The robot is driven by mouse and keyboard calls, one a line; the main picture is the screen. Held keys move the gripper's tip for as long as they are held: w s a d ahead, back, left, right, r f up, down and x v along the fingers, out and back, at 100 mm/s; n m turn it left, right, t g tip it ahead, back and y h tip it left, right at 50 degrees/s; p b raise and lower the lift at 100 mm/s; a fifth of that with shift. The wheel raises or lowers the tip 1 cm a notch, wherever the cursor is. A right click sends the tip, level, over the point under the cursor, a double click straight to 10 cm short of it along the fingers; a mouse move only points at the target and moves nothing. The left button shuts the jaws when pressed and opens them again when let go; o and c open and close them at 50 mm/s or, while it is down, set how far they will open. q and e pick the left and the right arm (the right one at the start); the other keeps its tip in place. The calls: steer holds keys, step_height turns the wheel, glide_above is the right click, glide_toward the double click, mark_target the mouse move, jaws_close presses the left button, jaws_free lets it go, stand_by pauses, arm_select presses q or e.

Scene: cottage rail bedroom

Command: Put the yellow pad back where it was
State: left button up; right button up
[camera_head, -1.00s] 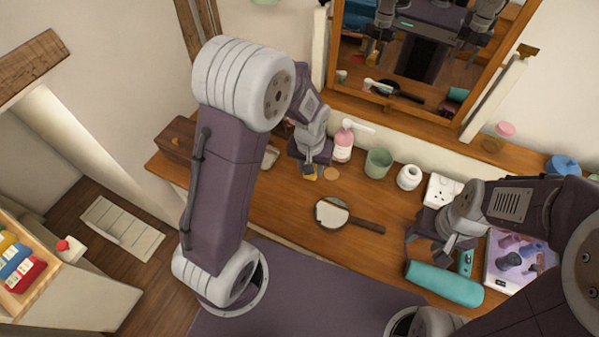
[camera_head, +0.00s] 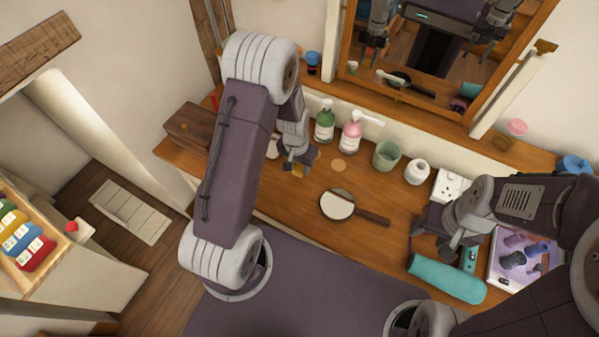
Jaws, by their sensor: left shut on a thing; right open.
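I cannot tell how high the pad is above the tabletop. My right gripper (camera_head: 436,246) is open and empty over the right part of the table, near a teal cylinder.
A green bottle (camera_head: 324,124), pink bottle (camera_head: 350,136), green cup (camera_head: 386,155) and white jar (camera_head: 417,171) line the back. A hand mirror (camera_head: 337,205) lies mid-table. A wooden box (camera_head: 190,128) is left.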

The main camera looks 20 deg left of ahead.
mark_target(300, 173)
arm_select(q)
step_height(300, 173, down, 4)
steer(key=shift+r, duration=0.1)
steer(key=shift+f+b, duration=0.25)
steer(key=shift+b, duration=0.1)
steer(key=o, duration=1.2)
